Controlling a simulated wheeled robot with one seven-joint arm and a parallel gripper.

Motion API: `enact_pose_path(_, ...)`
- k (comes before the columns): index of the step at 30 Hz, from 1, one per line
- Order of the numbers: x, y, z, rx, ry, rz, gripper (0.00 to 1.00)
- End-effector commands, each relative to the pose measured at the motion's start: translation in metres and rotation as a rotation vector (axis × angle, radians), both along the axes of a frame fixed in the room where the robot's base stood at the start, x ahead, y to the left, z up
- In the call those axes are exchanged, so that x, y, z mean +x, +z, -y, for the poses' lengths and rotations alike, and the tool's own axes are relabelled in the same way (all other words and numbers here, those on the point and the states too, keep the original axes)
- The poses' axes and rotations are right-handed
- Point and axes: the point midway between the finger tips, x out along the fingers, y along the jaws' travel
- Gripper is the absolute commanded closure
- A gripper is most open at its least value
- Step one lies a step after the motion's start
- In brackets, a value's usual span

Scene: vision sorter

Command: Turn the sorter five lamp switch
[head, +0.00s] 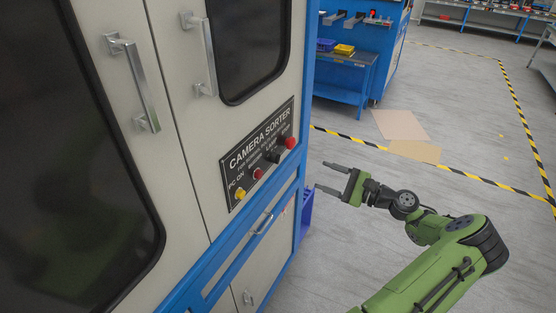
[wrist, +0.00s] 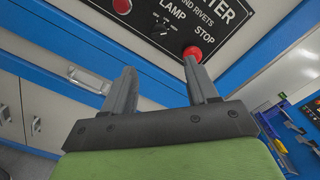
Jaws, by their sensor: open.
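The lamp switch is a black rotary knob (head: 272,157) on the dark CAMERA SORTER label plate (head: 262,143), on the grey cabinet front. In the wrist view the lamp switch (wrist: 160,27) shows under the word LAMP, ahead of the space between my fingers. The red stop button (head: 290,142) is to its right; in the wrist view this stop button (wrist: 192,53) appears just beyond my right fingertip. My gripper (head: 322,176) is open and empty, to the right of the panel in the head view and apart from it. In the wrist view my gripper (wrist: 160,63) points up at the panel.
A red button (head: 258,173) and a yellow one (head: 240,193) sit left of the lamp switch. Metal door handles (head: 262,222) stick out from the cabinet. A blue workbench (head: 340,85) stands behind. Grey floor right of the cabinet is open.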

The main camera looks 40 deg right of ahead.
Motion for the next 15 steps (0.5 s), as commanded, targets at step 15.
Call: enact_pose_path(15,0.116,-0.001,-0.043,-0.002,0.006,-0.004,0.42)
